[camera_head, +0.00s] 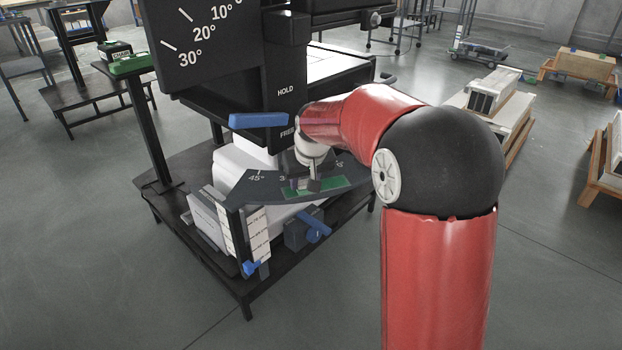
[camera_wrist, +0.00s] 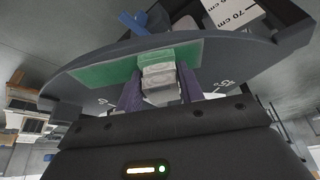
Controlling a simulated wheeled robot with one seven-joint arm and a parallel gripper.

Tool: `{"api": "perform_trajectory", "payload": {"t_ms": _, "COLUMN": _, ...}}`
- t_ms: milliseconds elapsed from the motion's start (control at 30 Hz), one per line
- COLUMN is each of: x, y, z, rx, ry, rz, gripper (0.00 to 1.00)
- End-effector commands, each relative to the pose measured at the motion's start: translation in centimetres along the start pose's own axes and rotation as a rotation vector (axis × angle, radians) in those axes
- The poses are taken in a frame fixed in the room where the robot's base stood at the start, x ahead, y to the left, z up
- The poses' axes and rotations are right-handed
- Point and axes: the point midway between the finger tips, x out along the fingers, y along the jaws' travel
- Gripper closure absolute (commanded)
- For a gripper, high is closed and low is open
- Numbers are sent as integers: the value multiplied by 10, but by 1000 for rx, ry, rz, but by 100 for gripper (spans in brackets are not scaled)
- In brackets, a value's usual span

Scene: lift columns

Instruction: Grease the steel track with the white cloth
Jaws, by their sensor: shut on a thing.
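A curved grey track (camera_wrist: 225,58) with degree marks lies beyond the fingertips and bears a flat green strip (camera_wrist: 105,70). The cloth is at the strip's edge in the wrist view; whether it touches I cannot tell. In the head view, my gripper (camera_head: 301,183) is low over the green strip (camera_head: 331,184) on the curved track (camera_head: 242,192), near the 45° mark. The cloth is mostly hidden there.
A black machine column (camera_head: 284,75) with HOLD lettering and a blue handle (camera_head: 258,120) rises behind the track. A blue knob (camera_head: 314,229) sits below it. Floor at right is partly clear.

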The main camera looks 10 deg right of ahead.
Motion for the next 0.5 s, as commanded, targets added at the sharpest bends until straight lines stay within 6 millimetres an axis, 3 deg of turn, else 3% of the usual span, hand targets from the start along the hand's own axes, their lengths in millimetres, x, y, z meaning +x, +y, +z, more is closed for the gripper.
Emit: {"api": "perform_trajectory", "payload": {"t_ms": 500, "x": 1, "y": -28, "z": 1, "rx": -1, "ry": -1, "rz": 0, "gripper": 84}}
